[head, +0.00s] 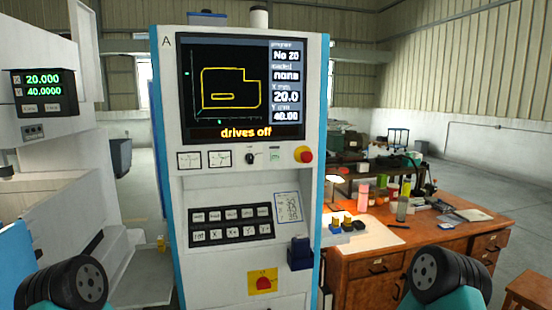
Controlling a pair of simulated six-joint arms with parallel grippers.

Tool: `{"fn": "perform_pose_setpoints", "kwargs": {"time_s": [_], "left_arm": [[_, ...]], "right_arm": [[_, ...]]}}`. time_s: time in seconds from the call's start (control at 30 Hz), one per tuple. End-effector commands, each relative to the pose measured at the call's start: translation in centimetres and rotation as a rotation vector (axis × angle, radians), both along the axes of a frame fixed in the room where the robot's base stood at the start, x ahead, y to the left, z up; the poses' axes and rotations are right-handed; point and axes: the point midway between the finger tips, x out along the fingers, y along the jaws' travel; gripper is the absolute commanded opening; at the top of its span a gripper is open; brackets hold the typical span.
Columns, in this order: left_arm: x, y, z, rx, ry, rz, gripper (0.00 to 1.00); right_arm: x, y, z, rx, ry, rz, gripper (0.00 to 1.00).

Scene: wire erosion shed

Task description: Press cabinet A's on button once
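Cabinet A (181,165) stands upright in the middle of the head view, a pale cabinet with blue edges and the letter A at its top left. Its screen (230,95) shows a yellow outline and the words "drives off". Below the screen, a small pale green square (275,156) looks like the on button; its marking is too small to read surely. Nothing touches the panel. Both of my arms show only as dark round joints at the bottom corners; neither gripper is visible.
A black keypad (232,226) and a dark blue holder (299,254) are lower on the cabinet, above a yellow plate with a red switch (263,281). A machine with a readout (44,92) stands left. A cluttered wooden desk (430,236) stands right.

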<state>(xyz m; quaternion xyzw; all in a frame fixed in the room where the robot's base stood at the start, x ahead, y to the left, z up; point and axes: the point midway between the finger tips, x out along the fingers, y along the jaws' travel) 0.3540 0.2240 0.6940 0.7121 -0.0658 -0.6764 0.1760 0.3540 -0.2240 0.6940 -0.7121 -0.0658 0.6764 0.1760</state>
Motion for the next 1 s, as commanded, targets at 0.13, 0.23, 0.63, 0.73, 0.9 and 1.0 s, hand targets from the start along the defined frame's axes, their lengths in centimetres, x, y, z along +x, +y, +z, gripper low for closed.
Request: {"fn": "perform_pose_setpoints", "kwargs": {"time_s": [0.13,0.23,0.63,0.73,0.9,1.0], "left_arm": [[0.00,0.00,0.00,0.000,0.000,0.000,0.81],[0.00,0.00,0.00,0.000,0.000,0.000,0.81],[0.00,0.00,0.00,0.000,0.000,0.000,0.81],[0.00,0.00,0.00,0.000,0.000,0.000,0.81],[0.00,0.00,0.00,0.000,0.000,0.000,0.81],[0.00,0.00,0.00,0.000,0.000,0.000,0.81]], "right_arm": [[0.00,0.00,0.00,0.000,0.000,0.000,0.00],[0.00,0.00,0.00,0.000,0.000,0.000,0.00],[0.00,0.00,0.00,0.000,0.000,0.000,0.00],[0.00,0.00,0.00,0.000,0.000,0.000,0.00],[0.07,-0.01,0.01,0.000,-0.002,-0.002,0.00],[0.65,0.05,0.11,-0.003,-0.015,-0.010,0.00]]}}
